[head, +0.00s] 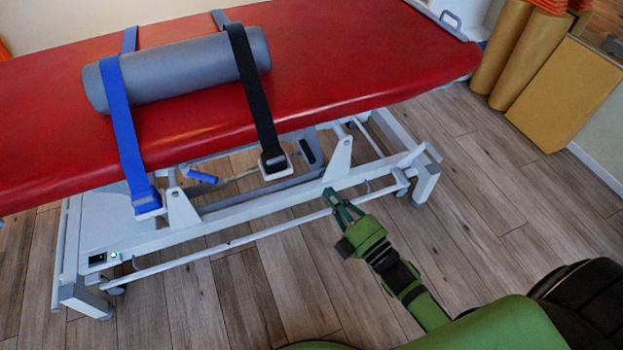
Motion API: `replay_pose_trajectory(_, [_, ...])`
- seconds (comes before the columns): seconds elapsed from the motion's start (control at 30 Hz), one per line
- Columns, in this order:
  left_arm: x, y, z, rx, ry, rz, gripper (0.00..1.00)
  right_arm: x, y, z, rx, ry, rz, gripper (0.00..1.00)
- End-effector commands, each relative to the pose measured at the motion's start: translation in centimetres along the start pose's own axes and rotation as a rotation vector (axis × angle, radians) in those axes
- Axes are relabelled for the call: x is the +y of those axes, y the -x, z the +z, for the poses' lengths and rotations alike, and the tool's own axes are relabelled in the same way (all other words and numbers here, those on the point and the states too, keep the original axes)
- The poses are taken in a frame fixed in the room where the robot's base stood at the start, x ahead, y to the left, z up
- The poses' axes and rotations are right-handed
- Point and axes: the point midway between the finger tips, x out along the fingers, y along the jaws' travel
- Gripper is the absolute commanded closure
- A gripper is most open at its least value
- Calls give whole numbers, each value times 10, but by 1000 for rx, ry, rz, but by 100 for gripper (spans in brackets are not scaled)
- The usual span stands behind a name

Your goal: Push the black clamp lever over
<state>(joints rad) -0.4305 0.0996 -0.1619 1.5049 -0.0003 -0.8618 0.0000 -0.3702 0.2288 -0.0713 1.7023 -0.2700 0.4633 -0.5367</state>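A black strap (252,88) runs over the grey roll and down the near side of the red couch to a black buckle (273,163) with a pale plate. A black lever-like piece (307,151) stands tilted just right of that buckle; I cannot tell for sure which of the two is the clamp lever. My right gripper (329,193) reaches in from the lower right. Its fingertips come together with nothing between them. It is in front of the couch's lower frame, below and right of the black pieces, apart from them. My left gripper is not in view.
The red couch (370,50) carries a grey roll (185,68). A blue strap (122,120) ends at a blue buckle, with a blue lever (201,177) to its right. The grey frame's rails (280,208) cross below. Yellow rolls (502,45) stand at right. Wooden floor in front is clear.

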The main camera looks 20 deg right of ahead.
Motion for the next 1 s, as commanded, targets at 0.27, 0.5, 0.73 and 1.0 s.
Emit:
replay_pose_trajectory(0.27, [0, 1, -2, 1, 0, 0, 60, 6, -1, -6, 24, 21, 17, 100])
replay_pose_trajectory(0.5, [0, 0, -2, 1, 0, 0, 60, 5, -8, -6, 23, 18, 16, 100])
replay_pose_trajectory(0.73, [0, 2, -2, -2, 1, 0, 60, 6, -45, -6, 24, 18, 18, 100])
replay_pose_trajectory(1.0, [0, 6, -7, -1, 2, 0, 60, 6, -89, -7, 22, 17, 16, 100])
